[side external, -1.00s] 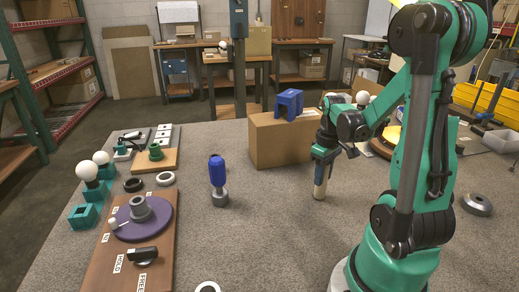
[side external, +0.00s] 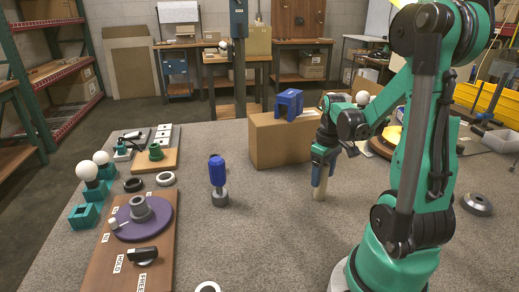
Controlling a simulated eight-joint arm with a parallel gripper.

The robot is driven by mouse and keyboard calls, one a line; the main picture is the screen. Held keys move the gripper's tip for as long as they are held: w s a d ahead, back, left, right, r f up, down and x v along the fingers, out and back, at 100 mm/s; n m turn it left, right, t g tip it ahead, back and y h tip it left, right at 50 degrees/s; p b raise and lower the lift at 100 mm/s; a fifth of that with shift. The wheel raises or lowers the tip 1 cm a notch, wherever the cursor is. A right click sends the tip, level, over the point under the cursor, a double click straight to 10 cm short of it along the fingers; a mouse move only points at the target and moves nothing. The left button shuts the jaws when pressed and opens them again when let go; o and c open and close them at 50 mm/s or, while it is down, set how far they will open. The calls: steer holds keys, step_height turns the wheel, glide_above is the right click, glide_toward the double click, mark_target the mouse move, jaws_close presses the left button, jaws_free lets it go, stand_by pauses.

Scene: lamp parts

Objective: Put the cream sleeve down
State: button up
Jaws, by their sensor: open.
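The cream sleeve (side external: 320,189) stands upright on the grey table, in front of the right end of the cardboard box. My gripper (side external: 323,176) points down over it and is open, with its blue fingers on either side of the sleeve's upper part. The fingers and gripper body hide the sleeve's top. I cannot tell whether a finger still touches it.
A cardboard box (side external: 283,141) with a blue block (side external: 289,103) on top stands just behind. A blue-topped grey part (side external: 218,181) stands to the left. A brown board (side external: 130,260) with a purple disc (side external: 130,222) lies further left.

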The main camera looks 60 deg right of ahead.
step_height(320, 180, up, 11)
steer(key=w+a+f+n+t, duration=0.1)
steer(key=w+a+t, duration=0.2)
steer(key=a, duration=0.7)
steer(key=w+a+f+n+t, duration=0.1)
steer(key=w+a+t, duration=0.3)
steer(key=a, duration=0.7)
steer(key=shift+w+f+n, duration=0.2)
steer(key=shift+w+n, duration=0.3)
steer(key=shift+w, duration=0.4)
